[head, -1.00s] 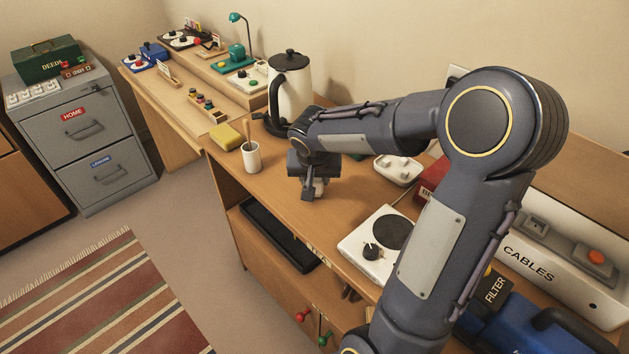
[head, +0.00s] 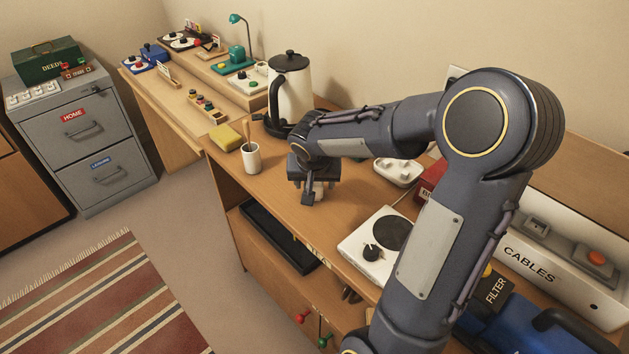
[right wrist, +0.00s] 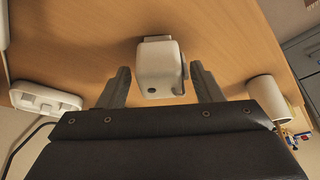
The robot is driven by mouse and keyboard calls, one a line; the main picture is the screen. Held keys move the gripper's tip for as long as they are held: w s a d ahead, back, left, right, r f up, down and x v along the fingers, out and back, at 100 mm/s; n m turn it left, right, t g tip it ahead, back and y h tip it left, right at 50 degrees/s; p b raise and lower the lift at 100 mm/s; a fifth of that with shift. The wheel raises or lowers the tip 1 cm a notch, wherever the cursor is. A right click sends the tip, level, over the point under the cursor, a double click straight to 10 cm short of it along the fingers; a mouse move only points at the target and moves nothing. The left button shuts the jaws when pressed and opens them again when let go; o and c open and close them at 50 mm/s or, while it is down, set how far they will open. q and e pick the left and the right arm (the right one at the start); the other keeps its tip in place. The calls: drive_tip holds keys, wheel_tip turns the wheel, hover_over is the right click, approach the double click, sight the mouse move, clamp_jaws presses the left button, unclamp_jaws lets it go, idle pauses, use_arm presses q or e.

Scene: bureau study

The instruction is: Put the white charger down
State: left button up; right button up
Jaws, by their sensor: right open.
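The white charger (right wrist: 160,68) is a small rounded white block in the right wrist view, standing between the two finger tips over the wooden desk top. My right gripper (right wrist: 158,86) is open, with a gap on each side of the charger. In the head view my right gripper (head: 316,194) is low over the desk, between the cup and the white hotplate. My left gripper is not in view.
A white cup (head: 251,158) with a wooden utensil and a yellow sponge (head: 226,138) stand left of the gripper. A kettle (head: 292,92) is behind it. Bare desk (head: 283,190) shows in front.

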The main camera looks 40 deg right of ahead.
drive_tip(key=p+v, duration=0.1)
drive_tip(key=v, duration=1.1)
drive_tip(key=s+a+f+n+t+y, duration=0.1)
drive_tip(key=s+a+f+n+y, duration=0.1)
drive_tip(key=s+a, duration=0.4)
drive_tip(key=s+a+f+n+t+y, duration=0.1)
drive_tip(key=s+a+f+n+y, duration=0.1)
drive_tip(key=s+a+n+y, duration=0.2)
drive_tip(key=s+a, duration=0.3)
drive_tip(key=s, duration=0.3)
drive_tip(key=shift+s+f+y, duration=0.15)
drive_tip(key=shift+s+y, duration=0.15)
drive_tip(key=shift+s, duration=0.05)
